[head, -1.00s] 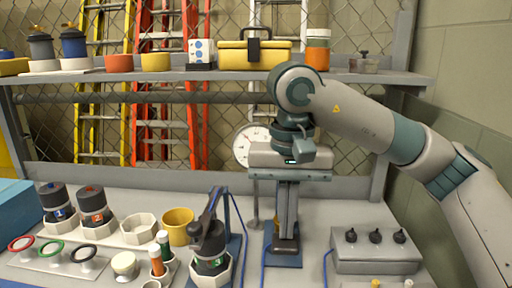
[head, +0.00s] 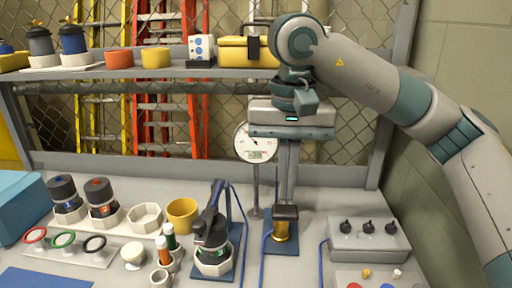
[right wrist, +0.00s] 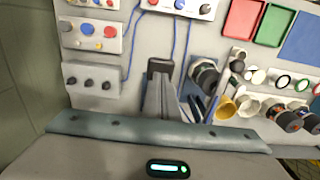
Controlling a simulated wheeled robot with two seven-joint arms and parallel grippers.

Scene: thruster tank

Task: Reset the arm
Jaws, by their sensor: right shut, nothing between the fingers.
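My right arm comes in from the right in the head view. My right gripper (head: 285,212) points straight down with its fingers shut and empty. Its fingertips are just above a brass fitting (head: 280,232) on a blue base plate (head: 283,248), and I cannot tell whether there is a small gap. In the right wrist view my right gripper (right wrist: 160,68) also shows shut, and it hides what lies beneath it. My left gripper is not in view.
A dial gauge (head: 255,143) stands close to the left of my right gripper. A black canister (head: 211,232) on a blue stand is farther left. A grey box with knobs (head: 367,240) is on the right. The shelf (head: 190,73) runs behind my arm.

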